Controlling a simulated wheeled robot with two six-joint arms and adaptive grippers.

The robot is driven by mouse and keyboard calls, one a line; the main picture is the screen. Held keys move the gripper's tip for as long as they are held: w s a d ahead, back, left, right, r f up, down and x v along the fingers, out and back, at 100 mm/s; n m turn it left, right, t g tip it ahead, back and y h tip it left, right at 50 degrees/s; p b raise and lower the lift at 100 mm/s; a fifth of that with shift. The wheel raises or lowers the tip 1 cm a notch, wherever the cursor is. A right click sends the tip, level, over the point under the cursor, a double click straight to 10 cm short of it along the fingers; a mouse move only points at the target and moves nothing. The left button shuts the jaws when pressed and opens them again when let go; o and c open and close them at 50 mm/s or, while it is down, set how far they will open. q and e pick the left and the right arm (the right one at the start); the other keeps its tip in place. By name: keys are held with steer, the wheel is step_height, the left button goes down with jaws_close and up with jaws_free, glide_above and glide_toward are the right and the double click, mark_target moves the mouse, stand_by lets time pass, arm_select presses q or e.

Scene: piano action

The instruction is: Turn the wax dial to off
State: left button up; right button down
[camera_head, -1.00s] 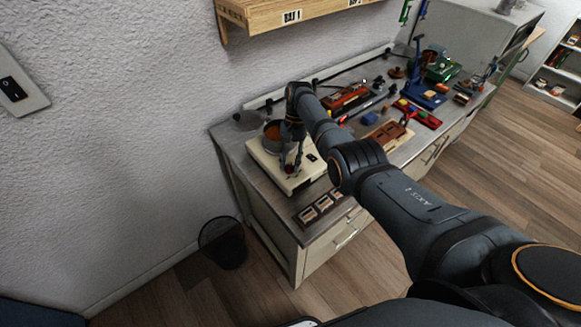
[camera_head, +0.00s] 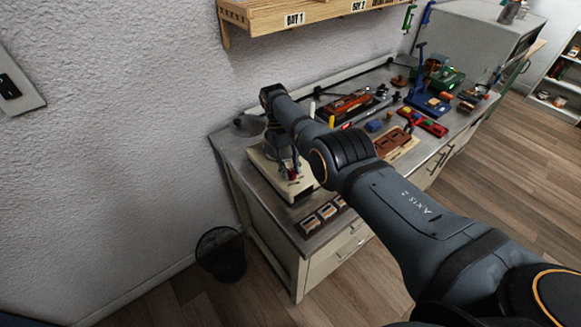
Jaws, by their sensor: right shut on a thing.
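The wax heater is a cream box (camera_head: 264,163) at the near left end of the workbench. My right arm reaches over it from the right. My right gripper (camera_head: 290,172) points down at the heater's front part and is shut on a small dark red knob, which looks like the wax dial (camera_head: 293,175). The dial's markings and its pointer are too small to read. The pot on top of the heater is hidden behind my arm. My left gripper is not in view.
Small labelled boxes (camera_head: 320,219) lie at the bench's front edge, close to the heater. Tools, a brown tray (camera_head: 392,141) and a red tray (camera_head: 424,122) fill the bench further right. A wooden shelf (camera_head: 290,14) hangs above. A black bin (camera_head: 221,254) stands on the floor.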

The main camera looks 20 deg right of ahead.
steer(key=shift+n, duration=0.7)
steer(key=c, duration=1)
jaws_free()
